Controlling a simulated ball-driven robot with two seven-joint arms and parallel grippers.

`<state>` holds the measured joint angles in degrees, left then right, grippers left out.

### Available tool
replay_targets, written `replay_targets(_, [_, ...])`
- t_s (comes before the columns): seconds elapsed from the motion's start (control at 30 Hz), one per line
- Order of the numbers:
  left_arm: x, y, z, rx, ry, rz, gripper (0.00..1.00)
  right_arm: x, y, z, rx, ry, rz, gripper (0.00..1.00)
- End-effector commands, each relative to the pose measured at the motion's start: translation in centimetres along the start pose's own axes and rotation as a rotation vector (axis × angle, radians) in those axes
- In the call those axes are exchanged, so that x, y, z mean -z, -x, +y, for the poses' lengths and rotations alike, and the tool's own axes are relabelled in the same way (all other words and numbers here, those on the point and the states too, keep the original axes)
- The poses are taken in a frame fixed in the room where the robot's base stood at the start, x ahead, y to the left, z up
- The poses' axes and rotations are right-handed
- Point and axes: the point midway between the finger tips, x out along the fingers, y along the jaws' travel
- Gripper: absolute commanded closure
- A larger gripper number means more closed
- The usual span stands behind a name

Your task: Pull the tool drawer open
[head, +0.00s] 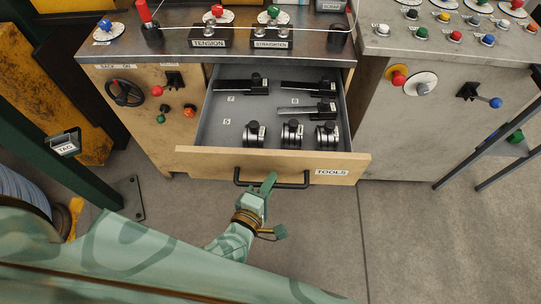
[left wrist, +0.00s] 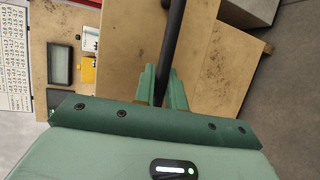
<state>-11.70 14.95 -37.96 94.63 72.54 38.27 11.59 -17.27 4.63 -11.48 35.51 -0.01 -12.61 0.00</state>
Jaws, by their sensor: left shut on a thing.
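The tool drawer (head: 205,160) stands pulled out from the workbench, with a tan front labelled TOOLS and a grey inside. A black bar handle (head: 292,186) runs across its front. My left gripper (head: 268,184) is at the handle's middle, shut on it. In the left wrist view my left gripper (left wrist: 162,88) has its two green fingers on either side of the dark handle bar (left wrist: 166,50). Inside the drawer lie black tools (head: 242,87) at the back and several round silver-and-black pieces (head: 292,133) near the front. My right gripper is not in view.
The bench top (head: 120,52) carries TENSION and STRAIGHTEN stations. A hand wheel (head: 124,92) and knobs are on the panel left of the drawer. A second cabinet (head: 425,130) stands at right. A dark frame (head: 500,150) stands far right. Floor (head: 330,235) before the drawer is clear.

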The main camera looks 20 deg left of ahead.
Motion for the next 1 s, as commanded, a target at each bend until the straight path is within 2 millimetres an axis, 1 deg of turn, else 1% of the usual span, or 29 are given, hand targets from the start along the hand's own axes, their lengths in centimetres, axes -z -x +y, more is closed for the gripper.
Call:
replay_targets(0.03, [-0.6, 1.4, -0.4, 0.006, 0.002, 0.000, 1.00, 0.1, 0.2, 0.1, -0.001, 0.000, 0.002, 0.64])
replay_targets(0.2, [-2.1, 5.2, -1.3, 0.006, 0.001, -0.001, 1.00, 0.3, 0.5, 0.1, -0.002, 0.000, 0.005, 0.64])
replay_targets(0.3, [-2.9, 7.1, -1.7, 0.006, 0.001, 0.000, 1.00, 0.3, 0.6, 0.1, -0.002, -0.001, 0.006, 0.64])
replay_targets(0.43, [-3.7, 9.0, -2.1, 0.005, 0.001, 0.001, 1.00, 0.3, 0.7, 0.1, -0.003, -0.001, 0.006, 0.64])
replay_targets(0.6, [-4.3, 10.5, -2.5, 0.003, 0.001, 0.001, 1.00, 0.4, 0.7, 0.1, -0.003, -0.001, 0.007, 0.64])
replay_targets(0.7, [-4.5, 11.0, -2.5, 0.002, 0.001, 0.000, 1.00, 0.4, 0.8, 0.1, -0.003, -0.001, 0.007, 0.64])
replay_targets(1.0, [-4.7, 11.3, -2.6, 0.002, 0.000, 0.001, 1.00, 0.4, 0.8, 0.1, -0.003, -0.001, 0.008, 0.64])
